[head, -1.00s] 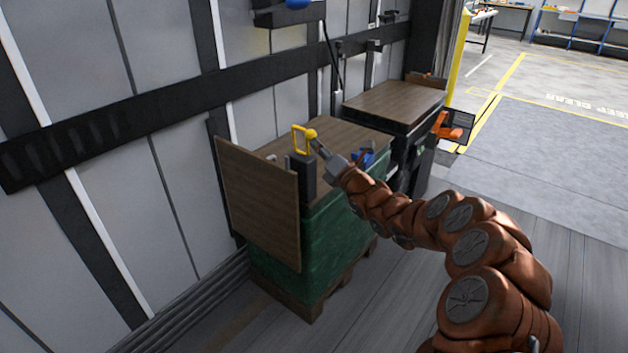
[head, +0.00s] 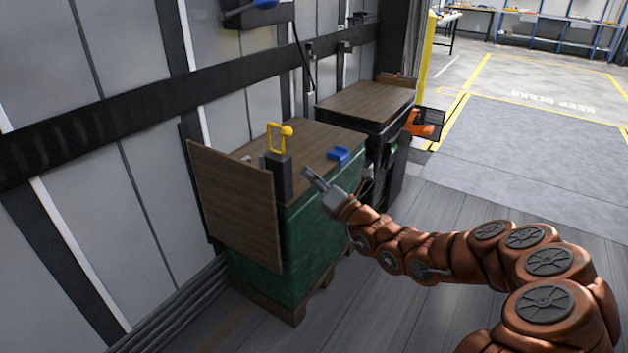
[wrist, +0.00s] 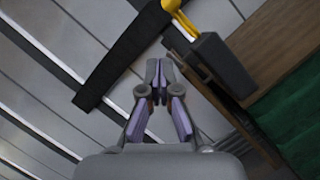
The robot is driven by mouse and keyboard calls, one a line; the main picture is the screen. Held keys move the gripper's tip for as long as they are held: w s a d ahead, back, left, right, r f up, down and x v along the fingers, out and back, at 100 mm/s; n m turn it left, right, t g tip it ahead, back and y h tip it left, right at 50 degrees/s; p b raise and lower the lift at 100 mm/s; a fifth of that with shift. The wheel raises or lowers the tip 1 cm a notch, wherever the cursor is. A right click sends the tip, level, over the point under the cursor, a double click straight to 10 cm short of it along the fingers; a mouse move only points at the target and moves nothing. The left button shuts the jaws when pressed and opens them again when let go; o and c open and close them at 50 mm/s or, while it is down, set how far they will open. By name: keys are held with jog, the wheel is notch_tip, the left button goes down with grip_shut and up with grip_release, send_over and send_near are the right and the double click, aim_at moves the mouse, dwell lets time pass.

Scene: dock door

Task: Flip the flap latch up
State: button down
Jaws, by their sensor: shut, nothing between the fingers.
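The latch is a yellow loop with a round knob (head: 279,138), standing upright on a dark block (head: 279,180). The block sits beside the upright wooden flap (head: 235,205) at the near end of the crate. In the wrist view the latch (wrist: 176,12) is cut off by the top edge, with the dark block (wrist: 222,62) below it. My gripper (head: 306,172) is shut and empty, to the right of the block and lower than the knob, apart from the latch. In the wrist view my gripper (wrist: 159,66) has its fingertips together, left of the block.
A blue holder (head: 338,156) sits on the wooden crate top (head: 315,140). The crate's green side (head: 300,245) stands on a pallet. A second wood-topped unit (head: 365,103) stands behind. The panelled wall (head: 140,190) is at left; the floor (head: 420,310) at right is open.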

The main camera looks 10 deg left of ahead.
jog(key=shift+s+d+f, duration=0.1)
jog(key=shift+s+d, duration=0.4)
jog(key=shift+d, duration=0.05)
dwell(0.4)
